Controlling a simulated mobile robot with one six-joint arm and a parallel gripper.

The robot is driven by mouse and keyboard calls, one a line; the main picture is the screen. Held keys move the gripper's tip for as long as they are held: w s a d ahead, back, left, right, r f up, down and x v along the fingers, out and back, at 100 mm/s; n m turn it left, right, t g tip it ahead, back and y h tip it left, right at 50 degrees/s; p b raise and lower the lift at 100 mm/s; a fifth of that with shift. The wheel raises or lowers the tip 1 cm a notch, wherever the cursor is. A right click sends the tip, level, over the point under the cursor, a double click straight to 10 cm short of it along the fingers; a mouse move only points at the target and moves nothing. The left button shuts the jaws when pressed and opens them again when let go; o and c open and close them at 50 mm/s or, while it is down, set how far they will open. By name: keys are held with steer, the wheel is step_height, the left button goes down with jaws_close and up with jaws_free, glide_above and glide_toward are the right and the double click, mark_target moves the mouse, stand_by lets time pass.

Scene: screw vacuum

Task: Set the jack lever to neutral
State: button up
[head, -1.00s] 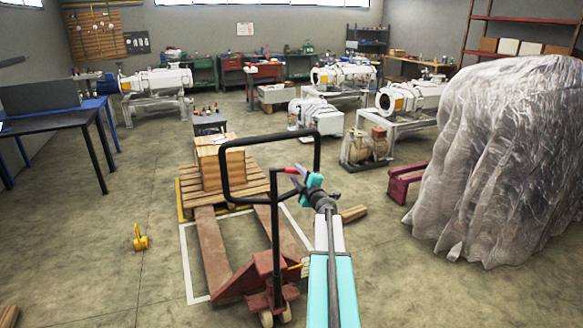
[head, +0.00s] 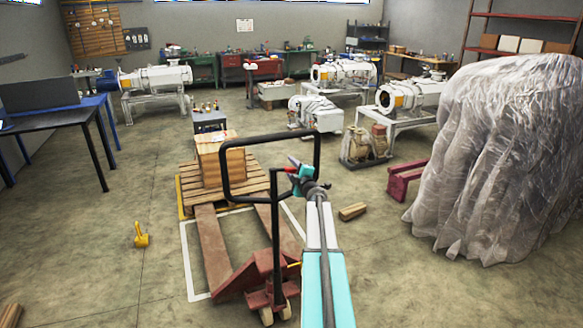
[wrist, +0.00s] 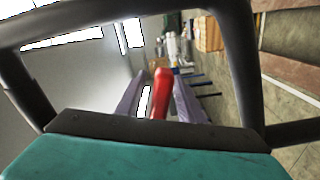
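The pallet jack (head: 262,274) is dark red with a tall black loop handle (head: 224,165). Its small red lever (head: 289,170) sits at the lower right of the loop, partly hidden by my gripper. In the wrist view the red lever (wrist: 162,90) stands between my two grey-purple fingers, with a gap visible to the left finger. My gripper (wrist: 158,98) is open around the lever; it also shows in the head view (head: 294,164). The black handle frame (wrist: 240,60) surrounds the fingers in the wrist view.
A wood block (head: 353,211) lies to the right. A plastic-covered bulk (head: 490,160) stands at the right. The floor at left is mostly clear.

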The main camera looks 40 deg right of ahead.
jaws_close()
steer(key=shift+r, duration=0.15)
step_height(320, 180, up, 3)
steer(key=n, duration=0.3)
steer(key=shift+f+n, duration=0.2)
steer(key=shift+n, duration=0.2)
jaws_free()
steer(key=shift+s, duration=0.1)
